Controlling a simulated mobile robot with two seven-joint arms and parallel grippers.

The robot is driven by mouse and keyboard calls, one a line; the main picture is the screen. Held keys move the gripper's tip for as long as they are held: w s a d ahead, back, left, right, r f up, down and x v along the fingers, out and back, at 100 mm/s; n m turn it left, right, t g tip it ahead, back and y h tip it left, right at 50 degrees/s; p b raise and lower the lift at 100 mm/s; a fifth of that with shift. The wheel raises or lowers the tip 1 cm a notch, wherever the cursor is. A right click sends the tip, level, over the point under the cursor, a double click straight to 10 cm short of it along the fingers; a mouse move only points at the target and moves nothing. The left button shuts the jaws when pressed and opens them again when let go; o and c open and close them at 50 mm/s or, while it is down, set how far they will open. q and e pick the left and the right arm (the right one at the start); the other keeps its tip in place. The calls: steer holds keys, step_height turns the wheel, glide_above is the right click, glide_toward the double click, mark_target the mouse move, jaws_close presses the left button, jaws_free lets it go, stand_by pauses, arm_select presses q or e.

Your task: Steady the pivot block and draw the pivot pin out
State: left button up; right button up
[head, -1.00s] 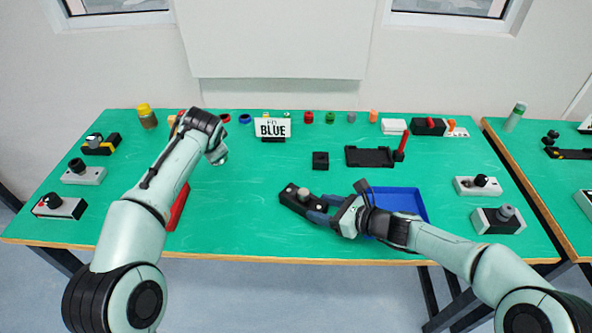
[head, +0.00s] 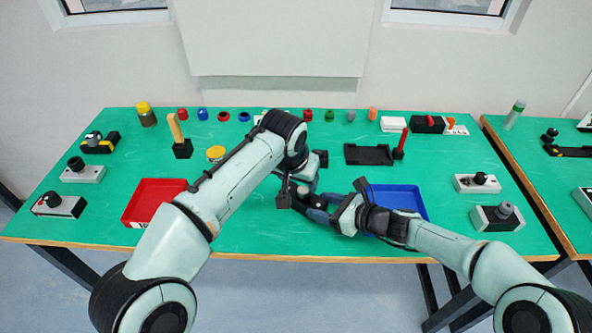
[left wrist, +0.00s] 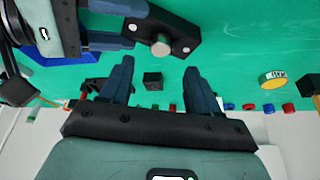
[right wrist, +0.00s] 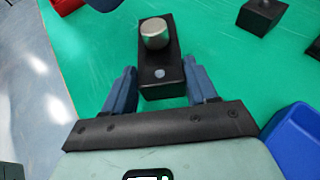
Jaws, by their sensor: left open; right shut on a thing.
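The pivot block is a dark oblong block; it shows in the left wrist view (left wrist: 181,29) and the right wrist view (right wrist: 161,88). The silver round-headed pivot pin (right wrist: 154,33) stands in it, also seen in the left wrist view (left wrist: 161,46). My right gripper (right wrist: 159,75) is shut on the near end of the block, one finger on each side. My left gripper (left wrist: 157,71) is open and empty, its fingertips short of the pin, which lies ahead between them. In the head view my left wrist partly covers the block.
A blue tray (head: 424,206) lies beside my right gripper and a red tray (head: 131,211) at the left. A small black block (left wrist: 153,81) stands behind the work spot. A black fixture with a red post (head: 403,140) stands behind the blue tray.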

mark_target(303, 190)
arm_select(q)
steer(key=x, duration=0.6)
steer(key=shift+w+f, duration=0.2)
steer(key=shift+f, duration=0.15)
arm_select(e)
steer(key=shift+s+f, duration=0.1)
steer(key=shift+f, duration=0.3)
arm_select(q)
steer(key=c, duration=1.1)
steer(key=shift+c, duration=0.2)
steer(key=shift+r, duration=0.15)
steer(key=shift+r, duration=2.7)
